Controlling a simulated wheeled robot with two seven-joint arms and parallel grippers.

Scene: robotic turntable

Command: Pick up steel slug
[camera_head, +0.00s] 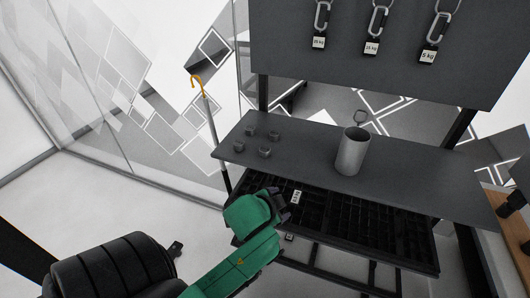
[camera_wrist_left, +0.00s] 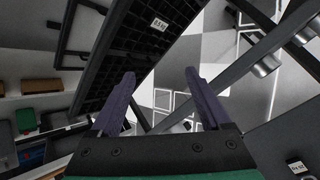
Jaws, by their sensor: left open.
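I cannot tell for sure which thing is the steel slug. Several small dark blocks (camera_head: 264,152) sit on the left part of the grey bench top (camera_head: 300,150). A grey metal cylinder (camera_head: 352,155), like an open can, stands upright further right on it. My left gripper (camera_head: 286,202) is at the bench's front edge, below and in front of the blocks, its fingers hard to make out. In the left wrist view the gripper (camera_wrist_left: 160,76) is open, with nothing between its fingers. My right gripper is not in view.
A black gridded tray (camera_head: 360,220) with a white label (camera_head: 296,197) lies below the bench top. Labelled weights (camera_head: 379,46) hang on a dark panel behind. A hooked stick (camera_head: 208,110) leans at the bench's left end. A wooden surface (camera_head: 500,220) is at the right.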

